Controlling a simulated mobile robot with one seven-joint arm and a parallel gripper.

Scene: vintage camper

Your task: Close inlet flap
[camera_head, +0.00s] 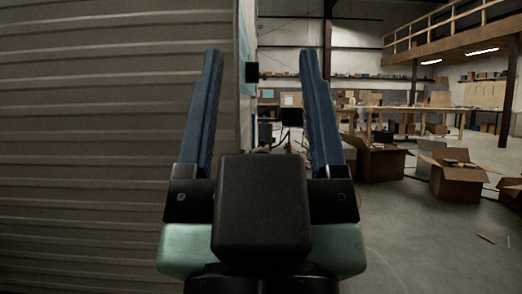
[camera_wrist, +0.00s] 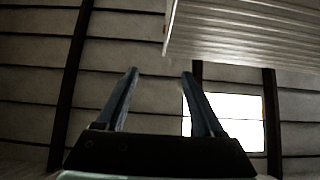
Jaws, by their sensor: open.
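My gripper (camera_head: 260,54) is open, its two blue fingers spread and nothing held between them. It also shows in the wrist view (camera_wrist: 161,72), open and empty. In the head view, the camper's ribbed side wall (camera_head: 90,150) fills the left, close beside my gripper. A small dark piece (camera_head: 252,72) sticks out from the wall's far edge and appears between my fingers, beyond them. It may be the inlet flap, but I cannot tell for sure, nor whether it is open. In the wrist view the ribbed camper wall (camera_wrist: 245,35) is at upper right; no flap is recognisable there.
Open cardboard boxes (camera_head: 375,160) (camera_head: 455,175) stand on the concrete floor at right. Long workbenches (camera_head: 430,108) stand farther back under a wooden mezzanine (camera_head: 455,38). The wrist view shows dark beams and a bright window (camera_wrist: 235,120).

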